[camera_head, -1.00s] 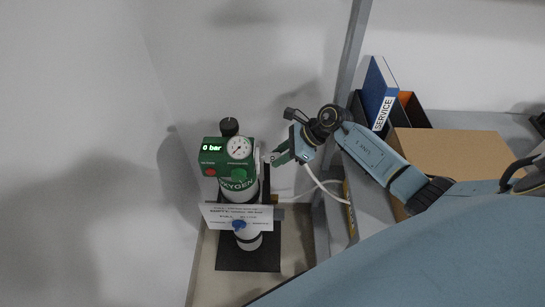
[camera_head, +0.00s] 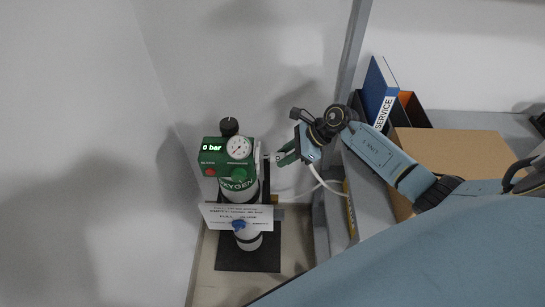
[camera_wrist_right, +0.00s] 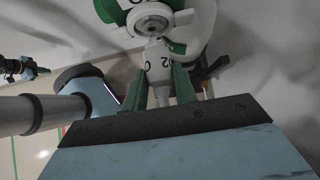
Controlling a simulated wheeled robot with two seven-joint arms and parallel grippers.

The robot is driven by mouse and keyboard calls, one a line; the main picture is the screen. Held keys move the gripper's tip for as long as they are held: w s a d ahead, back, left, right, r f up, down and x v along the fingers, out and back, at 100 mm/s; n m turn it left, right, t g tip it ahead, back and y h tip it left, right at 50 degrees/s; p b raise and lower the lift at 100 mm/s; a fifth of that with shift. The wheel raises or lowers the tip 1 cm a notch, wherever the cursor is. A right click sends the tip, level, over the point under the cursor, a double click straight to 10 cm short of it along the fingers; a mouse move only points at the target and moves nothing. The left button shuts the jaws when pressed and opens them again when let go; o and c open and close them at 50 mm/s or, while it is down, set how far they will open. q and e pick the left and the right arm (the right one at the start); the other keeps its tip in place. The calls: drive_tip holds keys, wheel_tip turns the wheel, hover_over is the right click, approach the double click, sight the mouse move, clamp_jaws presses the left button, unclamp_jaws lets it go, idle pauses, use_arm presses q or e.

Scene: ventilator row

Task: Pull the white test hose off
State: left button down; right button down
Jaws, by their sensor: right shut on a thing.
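My right gripper (camera_head: 281,157) is just right of the regulator's side. In the right wrist view its green fingers (camera_wrist_right: 159,88) are shut on a white connector (camera_wrist_right: 158,62) marked O2. A round metal port (camera_wrist_right: 151,22) is just beyond the connector's end; I cannot tell if they still touch. The white test hose (camera_head: 322,181) curves from the gripper down to the right and partly hides behind the arm. My left gripper is out of view.
A white sign (camera_head: 225,216) hangs in front of the cylinder. Right of it are a grey shelf (camera_head: 372,208), a cardboard box (camera_head: 455,150) and a blue SERVICE binder (camera_head: 378,90). Bare wall lies left.

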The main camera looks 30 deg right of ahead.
drive_tip(key=shift+s+d, duration=0.5)
drive_tip(key=shift+d, duration=0.3)
idle(0.8)
drive_tip(key=shift+s+d+b, duration=0.2)
drive_tip(key=shift+s+d, duration=0.2)
drive_tip(key=shift+d, duration=0.3)
drive_tip(key=shift+s+d+b, duration=0.2)
drive_tip(key=shift+s+d, duration=0.25)
drive_tip(key=shift+d, duration=0.2)
drive_tip(key=shift+s+d+b, duration=0.2)
drive_tip(key=shift+s+d, duration=0.2)
drive_tip(key=shift+d, duration=0.3)
